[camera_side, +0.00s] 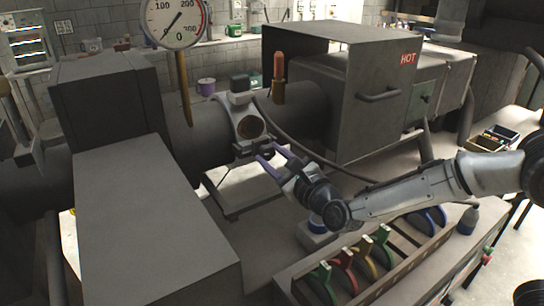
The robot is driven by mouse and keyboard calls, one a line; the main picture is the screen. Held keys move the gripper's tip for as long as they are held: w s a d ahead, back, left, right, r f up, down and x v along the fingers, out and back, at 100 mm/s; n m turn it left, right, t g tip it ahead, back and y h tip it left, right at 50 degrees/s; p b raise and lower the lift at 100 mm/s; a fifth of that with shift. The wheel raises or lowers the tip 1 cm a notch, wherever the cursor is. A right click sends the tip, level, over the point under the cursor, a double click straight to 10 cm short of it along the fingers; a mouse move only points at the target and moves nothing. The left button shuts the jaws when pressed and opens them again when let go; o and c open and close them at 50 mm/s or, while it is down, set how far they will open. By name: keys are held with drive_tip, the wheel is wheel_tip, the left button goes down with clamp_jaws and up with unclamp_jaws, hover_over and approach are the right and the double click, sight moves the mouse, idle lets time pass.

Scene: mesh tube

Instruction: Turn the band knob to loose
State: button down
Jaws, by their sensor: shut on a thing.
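A pale band (222,101) wraps the grey tube (197,137) near the middle of the side view. It has a round brown disc on its front and a dark block on top. My gripper (266,151) reaches in from the lower right, its purple fingers at the low front of the band. The fingers are closed on the small dark band knob (243,152) there, which they partly hide. The knob's setting and any loose or tight marking are too small to read.
A large grey box (160,215) stands at left front. A metal hood marked HOT (345,95) covers the tube at right. A rack of coloured clamps (365,265) lies below my arm. A dark cable passes behind my gripper.

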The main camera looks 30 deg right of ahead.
drive_tip(key=n, duration=0.5)
drive_tip(key=shift+n, duration=0.3)
drive_tip(key=n, duration=2.4)
drive_tip(key=shift+n, duration=0.3)
drive_tip(key=n, duration=0.5)
drive_tip(key=shift+a, duration=0.1)
drive_tip(key=shift+n, duration=2.3)
